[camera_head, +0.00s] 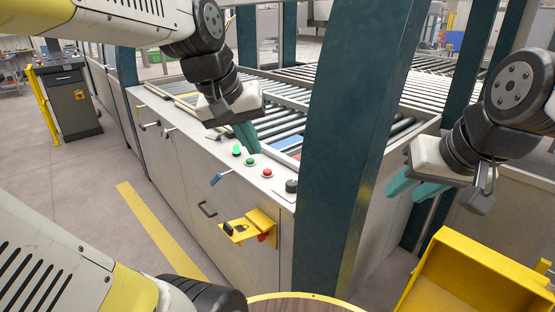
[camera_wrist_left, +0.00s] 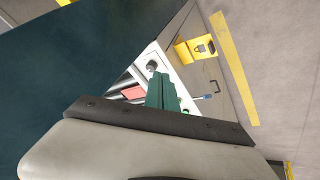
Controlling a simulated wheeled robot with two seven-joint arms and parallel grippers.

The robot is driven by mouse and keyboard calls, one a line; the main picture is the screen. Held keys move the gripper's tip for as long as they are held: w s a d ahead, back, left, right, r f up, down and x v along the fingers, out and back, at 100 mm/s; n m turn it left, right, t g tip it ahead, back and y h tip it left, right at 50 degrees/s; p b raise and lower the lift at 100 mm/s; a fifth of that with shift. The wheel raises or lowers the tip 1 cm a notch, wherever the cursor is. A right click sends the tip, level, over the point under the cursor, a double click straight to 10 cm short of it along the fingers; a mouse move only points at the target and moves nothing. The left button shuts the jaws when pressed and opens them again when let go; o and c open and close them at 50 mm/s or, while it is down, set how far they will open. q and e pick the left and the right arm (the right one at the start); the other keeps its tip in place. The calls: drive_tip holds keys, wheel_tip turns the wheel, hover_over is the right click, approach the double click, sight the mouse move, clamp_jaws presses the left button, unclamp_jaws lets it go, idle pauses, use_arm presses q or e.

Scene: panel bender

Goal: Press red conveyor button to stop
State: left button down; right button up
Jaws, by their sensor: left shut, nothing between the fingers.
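The red button (camera_head: 267,173) sits on the pale top ledge of the conveyor cabinet, in the head view. A green button (camera_head: 250,162) is beside it, and another green one (camera_head: 236,150) lies further back. My left gripper (camera_head: 246,138) is shut and empty, its teal fingers pointing down over the ledge, behind and above the green buttons and apart from the red one. In the left wrist view its fingers (camera_wrist_left: 166,92) hide part of the ledge; I cannot make out the red button there. My right gripper (camera_head: 414,188) is open and empty at the right.
A black knob (camera_head: 291,186) is at the near end of the ledge. A thick dark teal post (camera_head: 349,130) rises just right of it. A yellow bracket with a padlock (camera_head: 249,227) juts from the cabinet front. A yellow bin (camera_head: 470,275) is at lower right.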

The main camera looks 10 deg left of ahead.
use_arm(q)
drive_tip(key=w+a+r+n+g, duration=0.1)
drive_tip(key=w+n, duration=0.1)
drive_tip(key=w, duration=0.5)
drive_tip(key=n+g+y, duration=0.2)
drive_tip(key=n+g, duration=0.2)
drive_tip(key=n, duration=0.3)
hover_over(268, 171)
wheel_tip(268, 171, down, 8)
drive_tip(key=shift+a+r, duration=0.1)
drive_tip(key=shift+r, duration=0.1)
drive_tip(key=shift+f, duration=0.15)
wheel_tip(268, 171, down, 14)
drive_tip(key=shift+r, duration=0.1)
